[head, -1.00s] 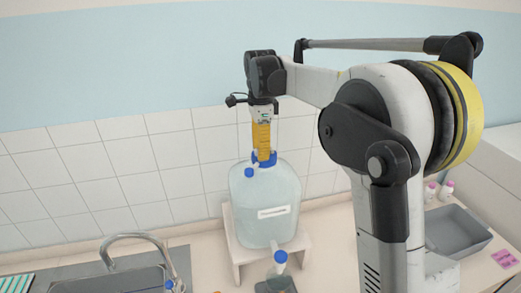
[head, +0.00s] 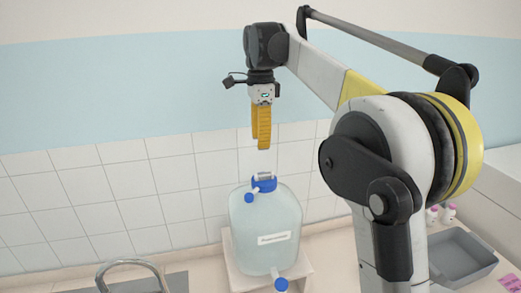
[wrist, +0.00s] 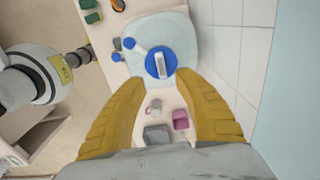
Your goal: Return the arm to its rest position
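My gripper (head: 260,143) hangs fingers-down in the air above the large clear carboy (head: 265,225), clear of its blue cap (head: 264,184). In the wrist view my gripper (wrist: 163,77) has its two yellow fingers spread apart with nothing between them. The blue cap (wrist: 160,62) and the carboy (wrist: 186,28) lie below, beyond the fingertips. My arm reaches up from the right side of the head view and bends over to the gripper.
The carboy stands on a pale stand (head: 235,273) by the tiled wall. A faucet (head: 125,263) is at lower left. A grey tray (head: 465,262) and small pink-capped bottles (head: 448,213) are at right. The air around the gripper is clear.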

